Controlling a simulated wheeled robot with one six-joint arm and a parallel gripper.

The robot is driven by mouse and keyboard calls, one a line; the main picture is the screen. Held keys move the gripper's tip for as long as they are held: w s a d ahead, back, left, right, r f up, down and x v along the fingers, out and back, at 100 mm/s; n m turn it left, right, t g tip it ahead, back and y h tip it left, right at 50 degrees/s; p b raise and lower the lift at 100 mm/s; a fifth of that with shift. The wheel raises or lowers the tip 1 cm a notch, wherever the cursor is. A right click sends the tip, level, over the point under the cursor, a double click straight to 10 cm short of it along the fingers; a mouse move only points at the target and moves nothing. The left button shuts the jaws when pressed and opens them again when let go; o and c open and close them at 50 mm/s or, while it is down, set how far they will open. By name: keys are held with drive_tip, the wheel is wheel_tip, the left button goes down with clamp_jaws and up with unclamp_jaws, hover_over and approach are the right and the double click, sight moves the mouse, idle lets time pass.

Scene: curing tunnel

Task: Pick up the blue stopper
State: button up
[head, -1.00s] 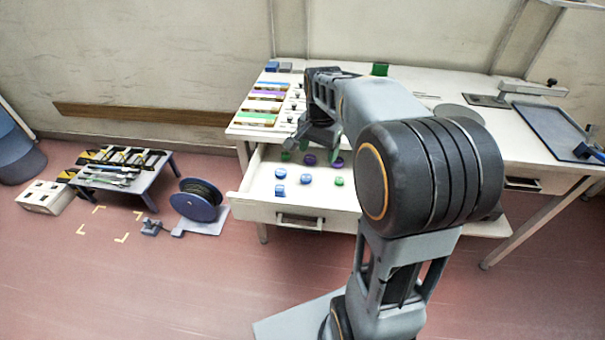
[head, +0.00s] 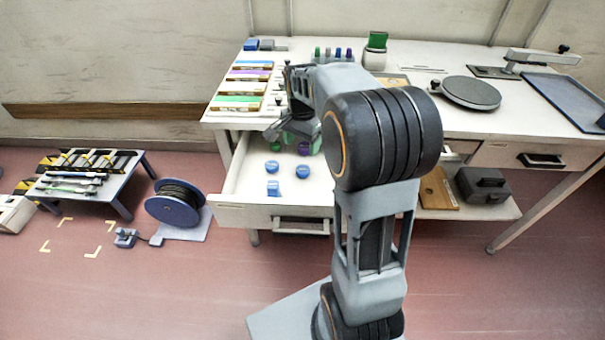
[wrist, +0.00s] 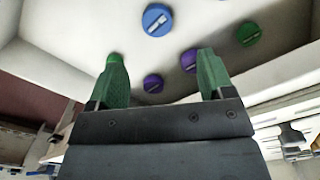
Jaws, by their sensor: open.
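Several small round stoppers lie in the open white drawer (head: 240,190). My gripper (wrist: 160,55) is open and empty, with green fingers apart. It also shows over the drawer's back part in the head view (head: 297,136). My arm hides the drawer's right part.
Near the blue stopper are a green stopper (wrist: 188,60) and purple stoppers (wrist: 248,33) (wrist: 153,83). The worktop above the drawer (head: 420,85) holds colored trays at the left and a round plate (head: 470,92). A cable reel (head: 176,203) stands on the floor at left.

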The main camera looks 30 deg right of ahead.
hover_over(303, 169)
drive_tip(key=f, duration=0.4)
drive_tip(key=shift+w+a+f+b, duration=0.2)
drive_tip(key=shift+f+b, duration=0.1)
drive_tip(key=shift+b, duration=0.1)
drive_tip(key=shift+s+d+f+b, duration=0.15)
drive_tip(key=shift+f+b, duration=0.3)
drive_tip(key=shift+f, duration=0.95)
drive_tip(key=shift+s+f+b, duration=0.1)
drive_tip(key=shift+f+b, duration=0.3)
drive_tip(key=shift+f, duration=0.95)
drive_tip(key=shift+c, duration=0.4)
drive_tip(key=c, duration=0.9)
